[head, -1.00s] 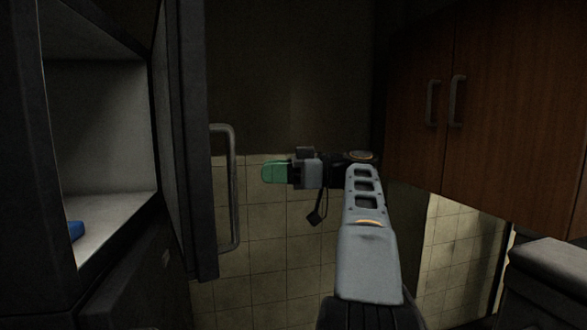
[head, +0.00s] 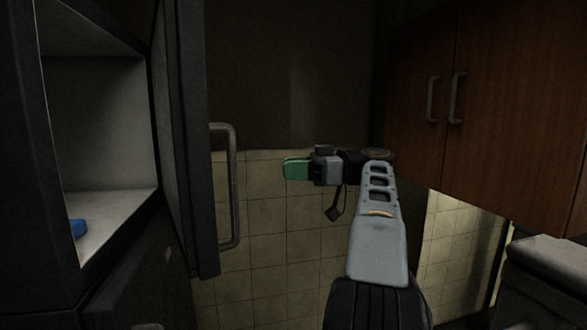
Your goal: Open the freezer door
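The freezer door (head: 185,150) stands swung open at the left, seen nearly edge-on. Its grey vertical bar handle (head: 234,190) is on the right face of the door. The freezer interior (head: 100,120) is exposed, with a blue item (head: 77,229) on its floor at the left. My gripper (head: 296,168), with green fingertips, is to the right of the handle, apart from it, and points left. It holds nothing that I can see. From this side the fingers overlap, so their gap is hidden.
Brown wooden cabinets (head: 500,110) with two handles hang at the right. A dark grey counter or box (head: 548,275) stands at the lower right. A tiled wall (head: 270,240) is behind my gripper. Free room lies between the door and the cabinets.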

